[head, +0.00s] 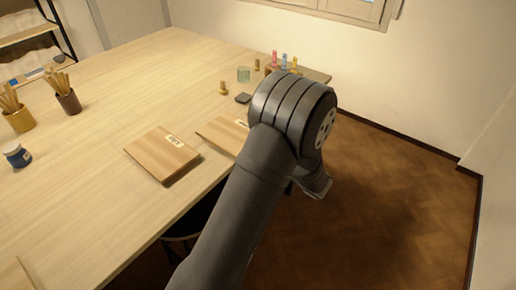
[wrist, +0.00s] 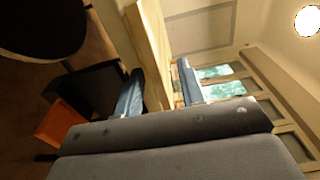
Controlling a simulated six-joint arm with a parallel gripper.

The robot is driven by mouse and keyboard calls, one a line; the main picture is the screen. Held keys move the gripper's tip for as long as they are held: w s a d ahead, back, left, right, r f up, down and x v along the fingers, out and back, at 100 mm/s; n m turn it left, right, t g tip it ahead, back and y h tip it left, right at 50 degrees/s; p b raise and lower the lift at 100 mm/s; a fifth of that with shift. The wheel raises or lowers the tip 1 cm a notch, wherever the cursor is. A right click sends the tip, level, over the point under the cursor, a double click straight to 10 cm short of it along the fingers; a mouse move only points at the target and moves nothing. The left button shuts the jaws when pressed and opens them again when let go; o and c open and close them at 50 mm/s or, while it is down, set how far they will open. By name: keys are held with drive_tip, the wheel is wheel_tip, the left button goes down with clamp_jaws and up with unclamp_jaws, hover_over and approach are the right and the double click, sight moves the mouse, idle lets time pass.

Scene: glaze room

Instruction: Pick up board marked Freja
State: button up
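Two flat wooden boards lie on the table in the head view. The left board (head: 160,156) has a small pale label near its upper right corner. The right board (head: 221,132) also has a pale label but is partly hidden by my arm. I cannot read Freja on either label. In the wrist view my gripper (wrist: 160,89) is open, its two blue-grey fingers apart. A pale wooden strip shows between them, with a gap beside the right finger; I cannot tell whether it is a board or the table edge. The fingertips are not clear in the head view.
The table (head: 95,130) carries pencil cups (head: 68,102), (head: 20,118), a blue jar (head: 16,154), a green glass (head: 243,74) and, at the far end, coloured bottles (head: 284,61). Right of the table is open floor (head: 400,190). An orange object (wrist: 60,120) shows in the wrist view.

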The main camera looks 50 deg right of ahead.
drive_tip(key=shift+c, duration=0.5)
clamp_jaws()
wheel_tip(320, 180, up, 2)
drive_tip(key=shift+r, duration=0.25)
drive_tip(key=s+r, duration=0.2)
drive_tip(key=s, duration=0.5)
drive_tip(key=s+r, duration=0.3)
drive_tip(key=s, duration=0.4)
drive_tip(key=shift+a, duration=0.4)
